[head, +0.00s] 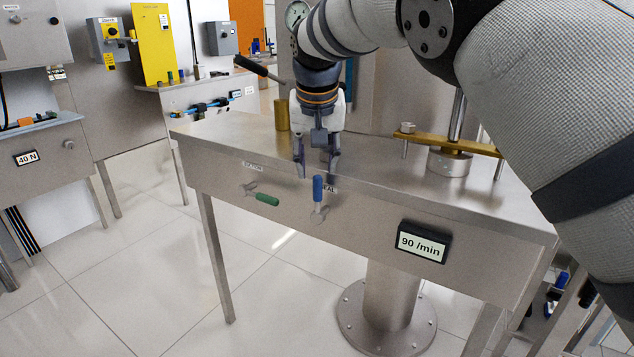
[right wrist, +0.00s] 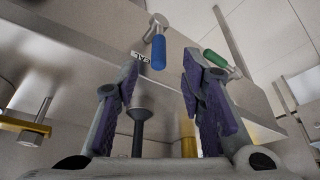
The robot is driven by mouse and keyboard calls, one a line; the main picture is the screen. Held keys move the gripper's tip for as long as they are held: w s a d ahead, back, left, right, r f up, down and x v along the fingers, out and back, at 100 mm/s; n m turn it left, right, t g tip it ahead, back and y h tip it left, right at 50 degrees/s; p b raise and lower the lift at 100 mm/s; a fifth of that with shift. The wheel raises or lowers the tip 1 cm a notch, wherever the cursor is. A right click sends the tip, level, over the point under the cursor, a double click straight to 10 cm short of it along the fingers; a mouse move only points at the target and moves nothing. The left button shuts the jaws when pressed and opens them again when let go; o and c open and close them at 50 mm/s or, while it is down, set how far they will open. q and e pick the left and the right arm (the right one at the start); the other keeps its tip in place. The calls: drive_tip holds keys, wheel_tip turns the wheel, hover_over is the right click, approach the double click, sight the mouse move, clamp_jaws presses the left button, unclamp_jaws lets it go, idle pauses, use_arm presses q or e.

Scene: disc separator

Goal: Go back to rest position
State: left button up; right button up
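My right gripper (head: 316,168) is open above the front edge of the steel separator table (head: 225,150). Its two fingers point down and stand apart with nothing between them. They also show open in the right wrist view (right wrist: 158,95). A blue-handled lever (head: 317,190) on the table's front panel is just below the fingertips, and it also shows in the right wrist view (right wrist: 158,52). I see no contact with it. A green-handled lever (head: 266,199) is left of it on the same panel, pointing down to the right. My left gripper is not in view.
A display reading 90 /min (head: 423,242) is on the front panel. A brass cylinder (head: 282,114) and a brass bar with bolts (head: 445,143) are on the table. A black-knobbed lever (head: 250,66) sticks out behind. Benches stand left; the floor (head: 110,270) between is clear.

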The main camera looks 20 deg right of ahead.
drive_tip(key=v, duration=0.2)
drive_tip(key=shift+s+r, duration=0.1)
drive_tip(key=shift+r, duration=0.15)
drive_tip(key=s+d+f+g+p, duration=0.1)
drive_tip(key=s+f, duration=0.4)
drive_tip(key=f, duration=0.5)
drive_tip(key=s+d+f+n+g, duration=0.1)
drive_tip(key=s+f, duration=0.5)
drive_tip(key=f, duration=0.4)
drive_tip(key=s+d+f+g+p, duration=0.1)
drive_tip(key=s+f, duration=0.4)
drive_tip(key=f, duration=0.5)
drive_tip(key=s+f+n+g+p, duration=0.1)
drive_tip(key=s+f, duration=0.3)
drive_tip(key=s, duration=0.4)
drive_tip(key=s+f+g, duration=0.1)
drive_tip(key=s+f, duration=0.2)
drive_tip(key=s, duration=0.5)
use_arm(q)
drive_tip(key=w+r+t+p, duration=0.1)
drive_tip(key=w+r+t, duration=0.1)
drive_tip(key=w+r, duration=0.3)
use_arm(e)
drive_tip(key=s+a+r+n+g+y, duration=0.1)
drive_tip(key=s+a, duration=0.2)
drive_tip(key=s, duration=1.9)
drive_tip(key=shift+s+r+n+y, duration=0.2)
drive_tip(key=shift+n+y, duration=0.1)
